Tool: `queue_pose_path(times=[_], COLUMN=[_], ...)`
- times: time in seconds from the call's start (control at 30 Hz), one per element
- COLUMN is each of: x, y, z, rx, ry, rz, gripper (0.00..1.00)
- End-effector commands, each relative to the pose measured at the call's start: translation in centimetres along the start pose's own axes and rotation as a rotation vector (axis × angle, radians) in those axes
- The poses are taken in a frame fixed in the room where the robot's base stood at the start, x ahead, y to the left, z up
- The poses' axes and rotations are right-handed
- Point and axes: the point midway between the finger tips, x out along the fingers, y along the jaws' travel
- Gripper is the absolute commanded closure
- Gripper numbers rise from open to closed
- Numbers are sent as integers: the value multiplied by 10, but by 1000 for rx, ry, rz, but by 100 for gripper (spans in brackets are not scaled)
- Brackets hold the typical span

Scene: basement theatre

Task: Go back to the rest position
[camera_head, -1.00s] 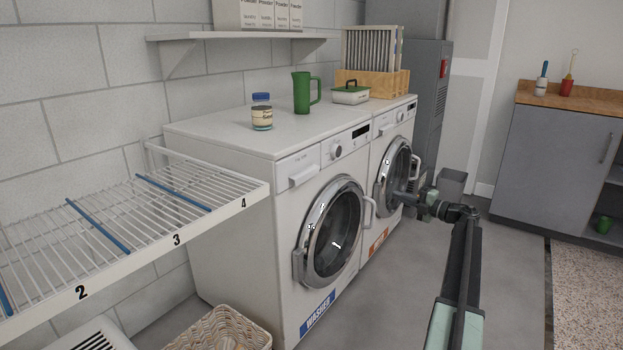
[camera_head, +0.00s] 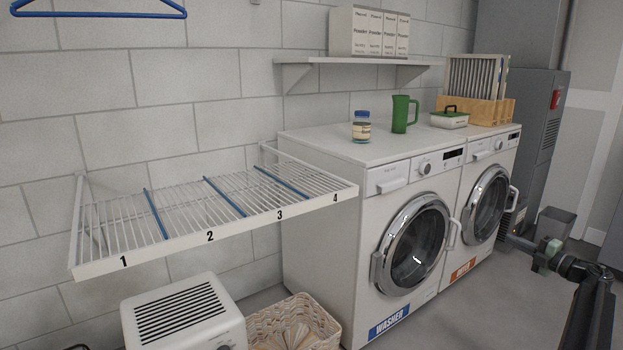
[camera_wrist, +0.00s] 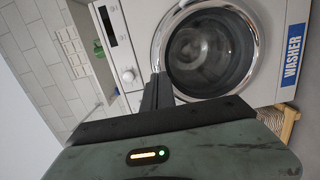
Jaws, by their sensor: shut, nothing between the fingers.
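My gripper (camera_wrist: 157,92) shows in the wrist view with its dark fingers together and nothing between them. It points toward the white washer, whose round door (camera_wrist: 208,50) and blue label (camera_wrist: 293,55) are in that view, apart from the fingers as far as I can tell. In the head view my arm reaches in from the lower right, and my gripper (camera_head: 510,238) is at the right, in front of the dryer's lower right side. The washer (camera_head: 380,240) and the second machine (camera_head: 487,205) stand side by side with doors shut.
A numbered wire rack (camera_head: 215,230) juts from the wall at the left. Below it are a white vented unit (camera_head: 180,315) and a wicker basket (camera_head: 300,325). A green pitcher (camera_head: 403,114), a blue-capped jar (camera_head: 361,127) and a wooden rack (camera_head: 480,108) stand on the machines.

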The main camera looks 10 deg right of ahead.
Motion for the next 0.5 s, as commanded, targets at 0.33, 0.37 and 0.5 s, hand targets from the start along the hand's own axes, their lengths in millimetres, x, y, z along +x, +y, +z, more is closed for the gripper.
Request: queue_pose_path(times=[0.33, 0.37, 0.5], x=[71, 77, 106], y=[46, 51, 71], z=[-17, -18, -27], rx=[70, 83, 165], ry=[-186, -210, -340], rz=[146, 162, 239], gripper=[100, 100, 100])
